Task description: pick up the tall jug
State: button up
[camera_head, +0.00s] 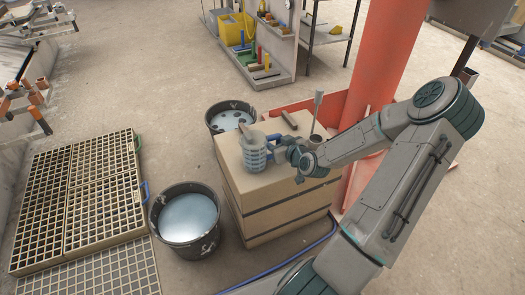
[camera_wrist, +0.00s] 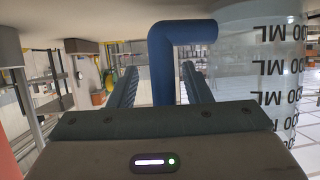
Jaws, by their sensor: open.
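The tall jug (camera_head: 254,155) stands on a tan block-like stand (camera_head: 268,190), its blue handle (camera_head: 271,141) on the right side. In the wrist view the clear jug body (camera_wrist: 262,70) with dark ML markings fills the right, upside down in that picture. The blue handle (camera_wrist: 162,62) comes off it and runs down between my two dark fingers. My gripper (camera_wrist: 158,78) is open, with a visible gap on each side of the handle. In the head view my gripper (camera_head: 283,148) is at the jug's right side, partly hidden by my wrist.
A dark cup (camera_head: 315,140) with an upright tool and a dark bar (camera_head: 289,120) are on the stand close to my gripper. A bucket of pale liquid (camera_head: 187,218) and another bucket (camera_head: 229,116) stand on the floor beside it. An orange-red column (camera_head: 382,60) rises behind my arm.

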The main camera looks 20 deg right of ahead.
jog(key=shift+a, duration=0.3)
grip_shut()
jog(key=shift+d+r, duration=0.1)
